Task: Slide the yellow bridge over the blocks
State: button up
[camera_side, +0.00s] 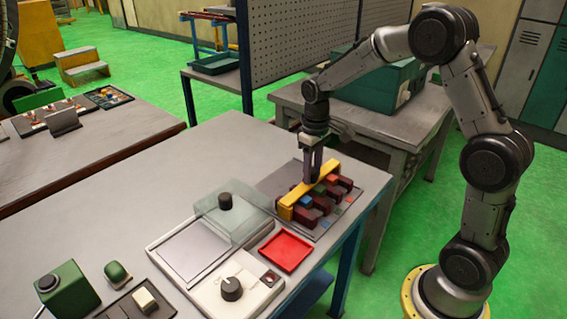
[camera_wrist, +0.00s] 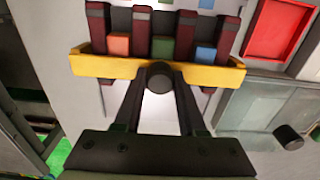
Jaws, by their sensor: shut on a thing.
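The yellow bridge (camera_side: 302,194) is a long bar lying along the left side of the row of dark red blocks (camera_side: 322,202) in the side view. My gripper (camera_side: 313,172) points down and is shut on the bridge's middle. In the wrist view the yellow bridge (camera_wrist: 205,72) spans the picture, with a dark round knob (camera_wrist: 159,77) at its middle between my fingers. The dark red blocks (camera_wrist: 141,32) stand beside the bridge's far edge, with orange, green and blue pieces between them. Whether the bridge touches the blocks is unclear.
A red tray (camera_side: 286,250) lies in front of the block plate. A white device with a clear cover (camera_side: 232,215) and black knobs stands to its left. The table (camera_side: 150,190) is bare at the left and back.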

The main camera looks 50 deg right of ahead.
jog(key=shift+s+f, duration=0.2)
jog(key=shift+s, duration=0.3)
jog(key=shift+s+f, duration=0.15)
jog(key=shift+s, duration=0.35)
jog(key=o, duration=0.9)
jog(key=shift+o, duration=0.2)
jog(key=shift+w+r, duration=0.15)
jog(key=shift+r, duration=1.5)
jog(key=shift+w+r, duration=0.1)
jog(key=shift+r, duration=1.5)
jog(key=shift+a+r, duration=0.15)
jog(key=shift+r, duration=0.05)
jog(key=s+a+r+n+t, duration=0.1)
jog(key=s+a+r+t, duration=0.4)
jog(key=s+r, duration=0.5)
jog(key=s+a+f+m, duration=0.1)
jog(key=s+a+f, duration=0.2)
jog(key=s, duration=0.8)
jog(key=shift+s+a+t, duration=0.2)
jog(key=shift+s+t, duration=0.1)
jog(key=shift+s, duration=0.05)
